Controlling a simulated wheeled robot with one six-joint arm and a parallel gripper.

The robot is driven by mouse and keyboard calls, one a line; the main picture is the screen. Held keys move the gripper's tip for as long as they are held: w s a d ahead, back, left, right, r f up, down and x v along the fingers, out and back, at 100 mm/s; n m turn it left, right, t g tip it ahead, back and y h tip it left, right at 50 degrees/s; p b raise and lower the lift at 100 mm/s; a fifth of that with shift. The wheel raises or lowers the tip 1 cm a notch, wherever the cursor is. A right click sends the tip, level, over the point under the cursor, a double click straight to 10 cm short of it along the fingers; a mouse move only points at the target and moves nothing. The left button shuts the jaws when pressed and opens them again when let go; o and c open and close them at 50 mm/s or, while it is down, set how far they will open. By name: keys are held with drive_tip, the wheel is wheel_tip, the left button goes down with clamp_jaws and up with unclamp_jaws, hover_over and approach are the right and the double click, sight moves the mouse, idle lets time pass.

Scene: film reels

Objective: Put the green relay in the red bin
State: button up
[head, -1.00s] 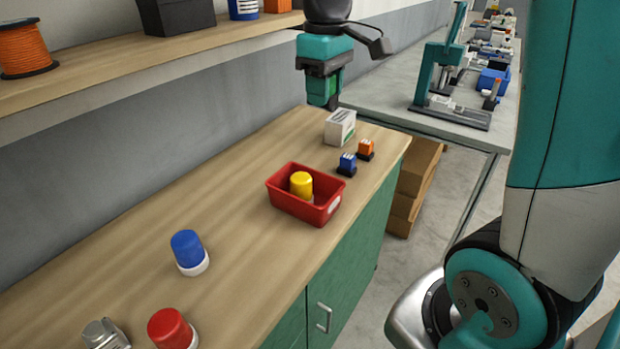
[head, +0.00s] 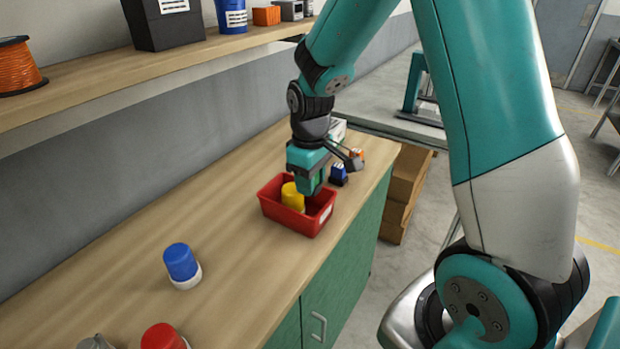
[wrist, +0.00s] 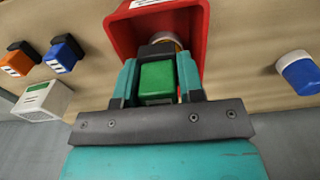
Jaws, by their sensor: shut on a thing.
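The green relay (wrist: 158,82) is between the two fingers of my gripper (wrist: 160,78) in the wrist view. My gripper (head: 312,186) is shut on it and is over the right part of the red bin (head: 272,212) in the head view. The relay is mostly hidden by the fingers there. The red bin also shows in the wrist view (wrist: 122,38), beyond the relay. A yellow-capped thing (head: 292,197) stands inside the bin, to the left of my gripper. I cannot tell whether the relay touches the bin.
A blue relay (head: 338,174) and an orange relay (head: 356,159) stand behind the bin, near a white box (wrist: 42,101). A blue-capped thing (head: 181,263) and a red-capped thing (head: 163,338) stand nearer on the wooden bench. A shelf (head: 120,83) runs above the bench at left.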

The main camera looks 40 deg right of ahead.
drive_tip(key=shift+f+b, duration=0.35)
drive_tip(key=shift+f, duration=0.25)
drive_tip(key=o, duration=0.9)
drive_tip(key=shift+o, duration=0.2)
drive_tip(key=shift+r, duration=0.1)
drive_tip(key=r, duration=1.3)
drive_tip(key=shift+s+a, duration=0.15)
drive_tip(key=shift+a, duration=0.1)
drive_tip(key=s+a+r+n+y, duration=0.1)
drive_tip(key=s+a+y, duration=0.3)
drive_tip(key=s+a, duration=1.3)
drive_tip(key=s+n, duration=0.1)
drive_tip(key=s, duration=0.1)
drive_tip(key=shift+s+r, duration=0.2)
drive_tip(key=shift+s, duration=0.2)
